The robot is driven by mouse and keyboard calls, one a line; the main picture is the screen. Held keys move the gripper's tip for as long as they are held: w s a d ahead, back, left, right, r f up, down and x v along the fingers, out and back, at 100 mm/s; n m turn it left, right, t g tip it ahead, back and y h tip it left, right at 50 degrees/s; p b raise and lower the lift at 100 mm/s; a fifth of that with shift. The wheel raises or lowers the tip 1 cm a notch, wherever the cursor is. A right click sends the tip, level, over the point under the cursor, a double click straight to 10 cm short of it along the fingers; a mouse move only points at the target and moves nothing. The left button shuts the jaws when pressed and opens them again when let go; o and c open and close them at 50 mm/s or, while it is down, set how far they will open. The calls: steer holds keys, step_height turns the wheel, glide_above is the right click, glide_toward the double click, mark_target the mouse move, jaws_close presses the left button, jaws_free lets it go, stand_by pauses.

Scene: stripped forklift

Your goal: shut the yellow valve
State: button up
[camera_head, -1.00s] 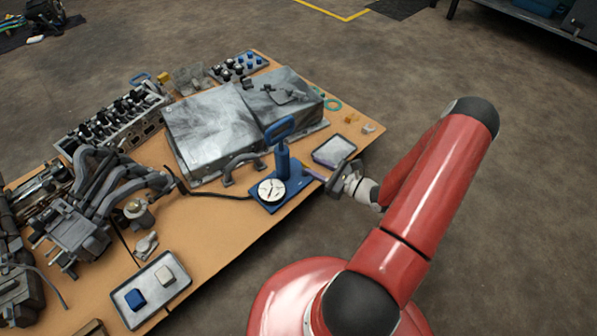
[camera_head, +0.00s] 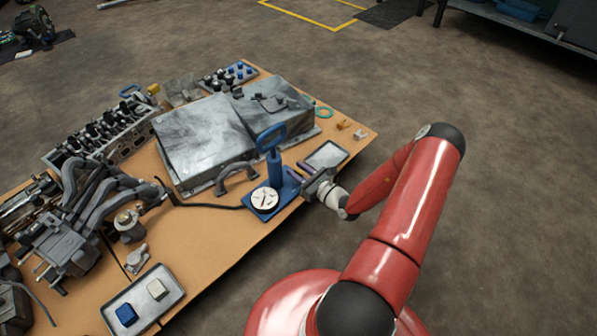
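The blue hand pump (camera_head: 274,172) stands upright on a blue base on the wooden bench, with a loop handle on top. A round white gauge (camera_head: 264,199) sits at its front. My gripper (camera_head: 299,172) is at the right side of the pump base, coming in from the right, its fingers pointing left. The fingers are small and dark here, and I cannot tell how far apart they are or whether they touch anything. I cannot make out a yellow valve clearly at the pump; the gripper may hide it.
A grey tray (camera_head: 327,154) lies just behind my gripper. A large metal case (camera_head: 202,140) stands behind the pump. A black hose (camera_head: 208,206) runs left from the pump. Small yellowish pieces (camera_head: 343,125) lie at the far right corner. Open floor lies right of the bench.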

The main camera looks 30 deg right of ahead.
jaws_close()
steer(key=shift+r+m+h+p, duration=0.1)
steer(key=shift+m+h+p, duration=0.2)
steer(key=shift+p, duration=0.1)
steer(key=h+p, duration=0.1)
steer(key=m+h+p, duration=0.1)
steer(key=shift+a+r+m+t+h, duration=0.1)
steer(key=shift+r+m+t+h, duration=0.05)
steer(key=shift+m+t+h, duration=0.2)
steer(key=m+h+p, duration=0.1)
steer(key=h+p, duration=0.1)
steer(key=m+h+p, duration=0.2)
steer(key=h+p, duration=0.1)
steer(key=shift+m+h, duration=0.25)
steer(key=shift+h, duration=0.1)
steer(key=m+h+p, duration=0.1)
steer(key=h, duration=0.1)
steer(key=m+g+h+p, duration=0.1)
steer(key=m+h+p, duration=0.1)
steer(key=h, duration=0.1)
steer(key=shift+g, duration=0.25)
steer(key=shift+f+m+g+h+p, duration=0.2)
steer(key=shift+m+g+h+p, duration=0.85)
steer(key=shift+m+h, duration=0.45)
steer(key=shift+g+h, duration=0.25)
steer(key=shift+h, duration=0.25)
